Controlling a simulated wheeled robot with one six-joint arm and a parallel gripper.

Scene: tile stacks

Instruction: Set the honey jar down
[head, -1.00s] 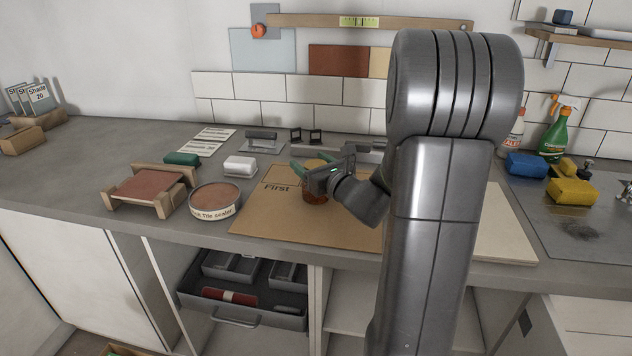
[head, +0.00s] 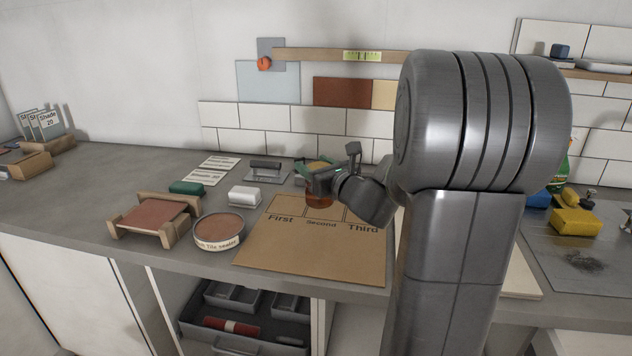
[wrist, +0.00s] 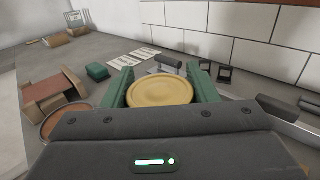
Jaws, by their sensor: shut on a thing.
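The honey jar (head: 319,199) is amber with a yellow lid. My gripper (head: 318,172) is shut on it, and its green fingers flank the lid. In the wrist view the round yellow lid (wrist: 160,92) sits between the two green fingers of my gripper (wrist: 163,90). The jar is upright over the back part of a brown board (head: 310,252) marked First, Second and Third. It appears near the Second space. I cannot tell whether its base touches the board.
A round tin labelled tile sealer (head: 218,232) and a wooden rack with a reddish tile (head: 153,216) stand left of the board. The board's front area is clear. An open drawer (head: 245,318) is below.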

